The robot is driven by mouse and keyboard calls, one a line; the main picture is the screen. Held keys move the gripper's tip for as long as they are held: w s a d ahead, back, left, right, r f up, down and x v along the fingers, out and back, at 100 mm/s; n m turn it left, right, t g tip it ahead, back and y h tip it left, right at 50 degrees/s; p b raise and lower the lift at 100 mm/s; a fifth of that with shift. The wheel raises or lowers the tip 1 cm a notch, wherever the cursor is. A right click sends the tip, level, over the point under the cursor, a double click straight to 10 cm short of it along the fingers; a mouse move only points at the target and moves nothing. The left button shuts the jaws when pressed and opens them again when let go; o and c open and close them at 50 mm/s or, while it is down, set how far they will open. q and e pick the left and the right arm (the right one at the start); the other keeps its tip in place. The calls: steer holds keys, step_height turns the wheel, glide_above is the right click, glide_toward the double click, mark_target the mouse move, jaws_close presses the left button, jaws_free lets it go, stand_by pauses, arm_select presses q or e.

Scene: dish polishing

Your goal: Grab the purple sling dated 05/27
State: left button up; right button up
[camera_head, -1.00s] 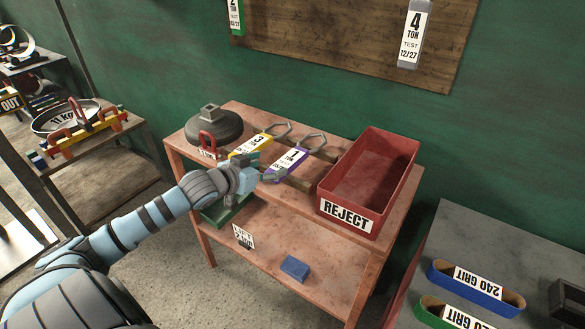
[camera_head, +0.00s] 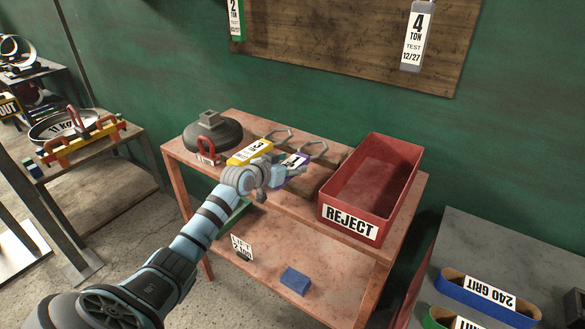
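The purple sling (camera_head: 298,160) lies on the top shelf of the reddish table, with a white label partly covered by my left gripper; its date cannot be read now. Its metal ring lies toward the back. A yellow sling (camera_head: 250,152) with a label reading 3 lies just left of it. My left gripper (camera_head: 288,175) is at the near end of the purple sling, over or against it. The hand hides the contact, so I cannot tell whether the fingers are closed on it. My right gripper is not in view.
The red REJECT bin (camera_head: 349,222) stands right of the slings. A round dark weight with a red shackle (camera_head: 213,135) stands left. A blue block (camera_head: 295,280) lies on the lower shelf. Grey and green slings hang on the wooden board (camera_head: 330,35).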

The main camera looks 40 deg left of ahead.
arm_select(q)
jaws_close()
steer(key=shift+r, duration=0.15)
